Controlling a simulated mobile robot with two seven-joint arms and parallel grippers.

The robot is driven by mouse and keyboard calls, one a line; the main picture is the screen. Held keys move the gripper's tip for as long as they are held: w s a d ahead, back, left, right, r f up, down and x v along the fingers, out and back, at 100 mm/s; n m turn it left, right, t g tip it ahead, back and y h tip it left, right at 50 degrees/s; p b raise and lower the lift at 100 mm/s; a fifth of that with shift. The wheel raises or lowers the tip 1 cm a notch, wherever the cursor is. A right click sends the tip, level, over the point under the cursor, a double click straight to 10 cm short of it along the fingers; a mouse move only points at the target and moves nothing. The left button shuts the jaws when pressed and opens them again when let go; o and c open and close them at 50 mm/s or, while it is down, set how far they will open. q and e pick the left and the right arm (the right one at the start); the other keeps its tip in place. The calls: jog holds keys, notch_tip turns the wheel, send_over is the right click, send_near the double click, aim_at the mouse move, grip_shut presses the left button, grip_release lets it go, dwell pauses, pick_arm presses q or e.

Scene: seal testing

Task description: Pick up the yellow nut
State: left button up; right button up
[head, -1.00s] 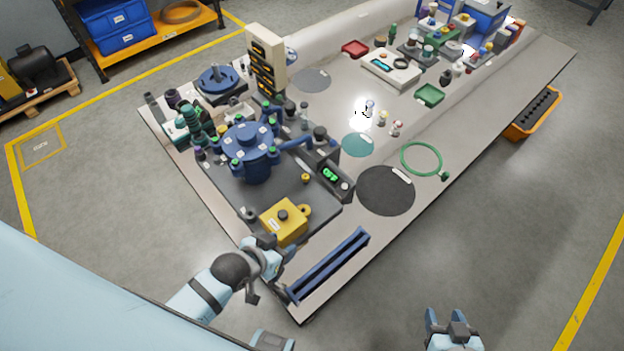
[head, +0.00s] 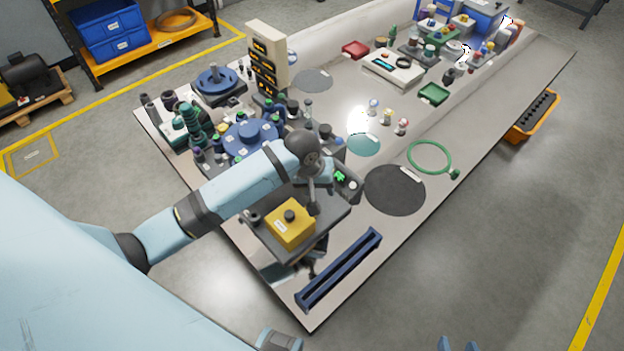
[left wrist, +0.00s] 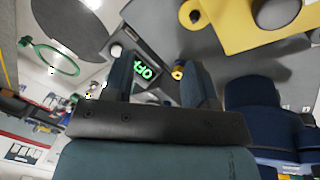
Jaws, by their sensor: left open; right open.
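The yellow nut (left wrist: 178,72) is a small yellow piece on the dark base plate in the left wrist view. It shows between the two fingers of my left gripper (left wrist: 158,68), closer to the right-hand finger, with the fingers apart and nothing held. In the head view my left gripper (head: 318,182) hangs over the plate between the yellow button box and the green-lit display, and my arm hides the nut. My right gripper (head: 458,345) shows only its open fingertips at the bottom edge, away from the table.
The yellow box (head: 290,222) with a dark button stands beside the left gripper. The green-lit display (head: 342,177) is close on the right. A blue slotted rail (head: 340,270) lies at the table's front edge.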

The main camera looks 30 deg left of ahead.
pick_arm(q)
jog(key=w+a+r+n+g+y+b, duration=0.1)
jog(key=w+a+r+n+g+y, duration=0.1)
jog(key=w+a+r+n, duration=0.35)
jog(key=shift+m, duration=0.75)
jog(key=f, duration=0.2)
jog(key=w+f, duration=0.1)
jog(key=f, duration=0.2)
jog(key=w+f, duration=0.1)
jog(key=f, duration=0.1)
jog(key=shift+a+f, duration=0.35)
jog(key=shift+f, duration=0.05)
notch_tip(320, 180, down, 6)
jog(key=shift+r+b, duration=0.1)
jog(key=shift+b, duration=0.25)
grip_shut()
pick_arm(e)
notch_tip(320, 180, down, 2)
jog(key=shift+s+a+f, duration=0.15)
jog(key=shift+f, duration=0.05)
